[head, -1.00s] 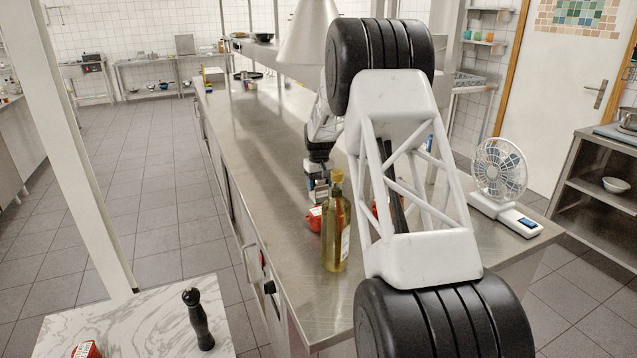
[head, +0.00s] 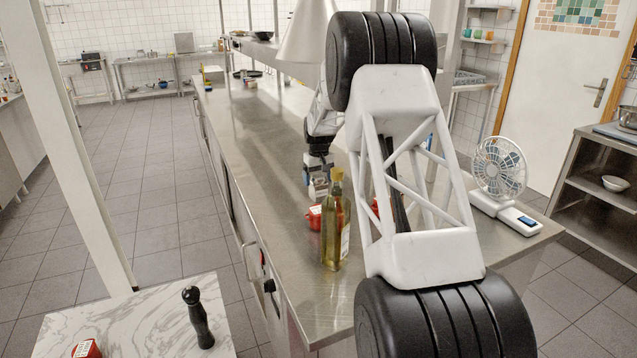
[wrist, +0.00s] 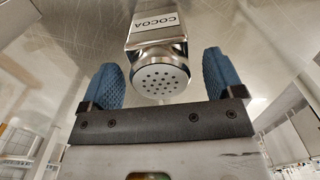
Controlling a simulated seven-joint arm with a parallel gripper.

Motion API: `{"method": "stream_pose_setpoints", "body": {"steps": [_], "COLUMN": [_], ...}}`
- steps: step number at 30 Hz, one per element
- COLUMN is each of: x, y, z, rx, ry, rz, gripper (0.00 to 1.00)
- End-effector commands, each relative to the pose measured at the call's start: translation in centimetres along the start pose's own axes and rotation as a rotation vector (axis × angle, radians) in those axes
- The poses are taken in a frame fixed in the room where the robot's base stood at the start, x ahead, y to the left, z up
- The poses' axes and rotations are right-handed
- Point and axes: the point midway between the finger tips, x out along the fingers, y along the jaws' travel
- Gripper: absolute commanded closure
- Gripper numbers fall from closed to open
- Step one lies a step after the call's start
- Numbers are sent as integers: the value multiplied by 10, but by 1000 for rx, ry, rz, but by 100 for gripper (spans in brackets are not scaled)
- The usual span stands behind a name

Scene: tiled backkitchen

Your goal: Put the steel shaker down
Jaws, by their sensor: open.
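The steel shaker (wrist: 160,75) shows in the wrist view with its perforated lid towards the camera and a "COCOA" label on its side. My gripper (wrist: 160,82) is open, with one blue finger on each side of the shaker and a visible gap on both sides. In the head view my gripper (head: 318,178) is low over the steel counter (head: 270,170), behind the oil bottle. The shaker is too small and too covered there to make out clearly. Its base contact with the counter is hidden.
A yellow-green oil bottle (head: 335,225) stands close in front of my gripper, with a red item (head: 315,217) beside it. A white fan (head: 499,170) stands at the right counter edge. A pepper mill (head: 198,318) stands on the marble table (head: 130,315). The counter's left stretch is clear.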

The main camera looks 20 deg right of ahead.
Motion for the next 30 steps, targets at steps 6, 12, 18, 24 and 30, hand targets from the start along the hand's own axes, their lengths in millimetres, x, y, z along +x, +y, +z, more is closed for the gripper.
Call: {"method": "stream_pose_setpoints", "body": {"steps": [6,12,18,24,30], "x": [-25,-37,-38,-38,-38], "y": [0,0,0,0,0], "z": [0,0,0,0,0], "rx": [0,0,0,0,0], "ry": [1,0,0,0,0], "rz": [0,0,0,0,0], "gripper": [13,13,13,13,13]}}
